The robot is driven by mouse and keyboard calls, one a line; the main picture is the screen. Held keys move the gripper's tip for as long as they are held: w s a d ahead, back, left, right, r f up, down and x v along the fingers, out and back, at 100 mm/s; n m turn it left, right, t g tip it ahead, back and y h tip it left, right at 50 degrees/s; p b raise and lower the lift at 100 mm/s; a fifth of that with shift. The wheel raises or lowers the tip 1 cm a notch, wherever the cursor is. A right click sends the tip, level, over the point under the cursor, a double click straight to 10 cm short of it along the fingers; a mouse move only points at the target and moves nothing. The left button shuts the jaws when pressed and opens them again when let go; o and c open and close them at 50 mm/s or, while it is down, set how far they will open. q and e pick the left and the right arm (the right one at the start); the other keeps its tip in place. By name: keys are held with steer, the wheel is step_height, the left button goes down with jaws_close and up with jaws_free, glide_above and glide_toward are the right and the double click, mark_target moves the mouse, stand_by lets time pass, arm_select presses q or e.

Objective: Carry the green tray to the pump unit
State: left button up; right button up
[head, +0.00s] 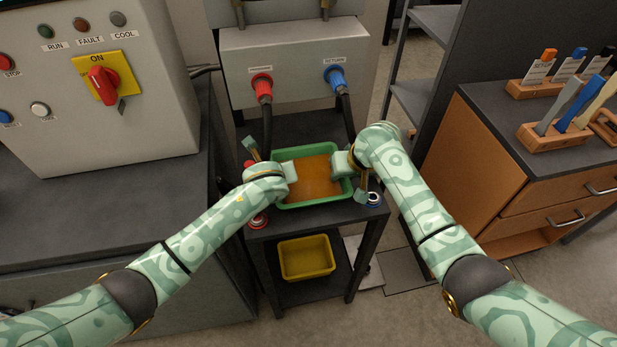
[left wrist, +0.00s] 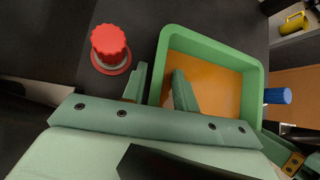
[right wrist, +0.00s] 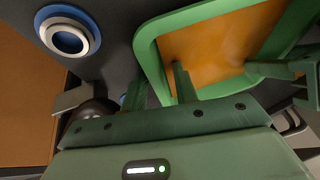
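The green tray (head: 310,205) has an orange-brown inside and is at the small dark stand, below the grey hose box. My left gripper (head: 291,172) is at its left wall, one finger inside and one outside, narrowly spaced on the rim (left wrist: 160,78). My right gripper (head: 343,164) holds the right wall the same way, as the right wrist view shows on the tray (right wrist: 148,48). Whether the tray's underside touches the stand is hidden. No label reads pump unit; the grey box (head: 300,67) with red and blue hose fittings and the switch cabinet (head: 150,125) are in view.
The dark stand (head: 320,222) has a red knob (head: 258,221) at left and a blue knob (head: 373,199) at right. A yellow bin (head: 306,258) sits on its lower shelf. A dark counter (head: 90,220) is at left, a wooden drawer unit (head: 490,165) at right.

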arm_select(q)
jaws_close()
arm_select(e)
jaws_close()
arm_select(q)
steer(key=shift+r, duration=0.1)
arm_select(e)
steer(key=shift+r, duration=0.1)
